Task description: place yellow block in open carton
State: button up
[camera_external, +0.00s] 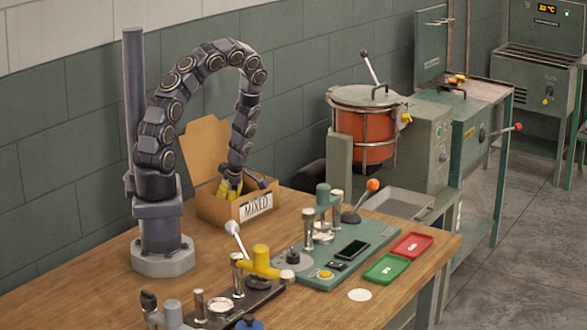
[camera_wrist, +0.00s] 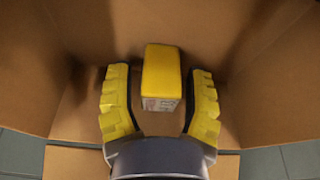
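The open carton (camera_external: 215,210), with a "MIXED" label on its front, stands on the bench with a flap raised behind it. My gripper (camera_external: 229,189) reaches down into its mouth. In the wrist view, the carton's brown inner walls (camera_wrist: 40,70) surround my gripper (camera_wrist: 160,75). The yellow block (camera_wrist: 161,72) is inside the carton, between my two yellow fingers. A gap shows on each side of the block, so the fingers are open and not touching it. The block has a pale printed patch on its near face. Its underside is hidden.
A green fixture plate (camera_external: 345,255) with small posts and an orange-knobbed lever lies right of the carton. A green tray (camera_external: 384,269) and a red tray (camera_external: 411,246) are near the bench's right edge. A yellow-handled tool (camera_external: 262,262) stands in front. Bare bench (camera_external: 110,280) shows at left.

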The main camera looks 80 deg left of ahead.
jog(key=shift+r, duration=0.1)
jog(key=w+d+r+m, duration=0.2)
jog(key=d+r+m, duration=0.15)
jog(key=r, duration=0.55)
jog(key=w+d+r+m, duration=0.2)
jog(key=d+r, duration=0.3)
jog(key=r, duration=0.4)
jog(key=s+d+r+m+h, duration=0.1)
jog(key=s+d+r+m, duration=0.4)
jog(key=d+m, duration=0.4)
jog(key=s+d+r+m+h, duration=0.1)
jog(key=s+d+r+m, duration=0.5)
jog(key=d+m, duration=0.4)
jog(key=shift+s+d+m+t, duration=0.2)
jog(key=shift+s+m+t, duration=0.1)
jog(key=shift+m, duration=0.95)
jog(key=shift+w, duration=0.1)
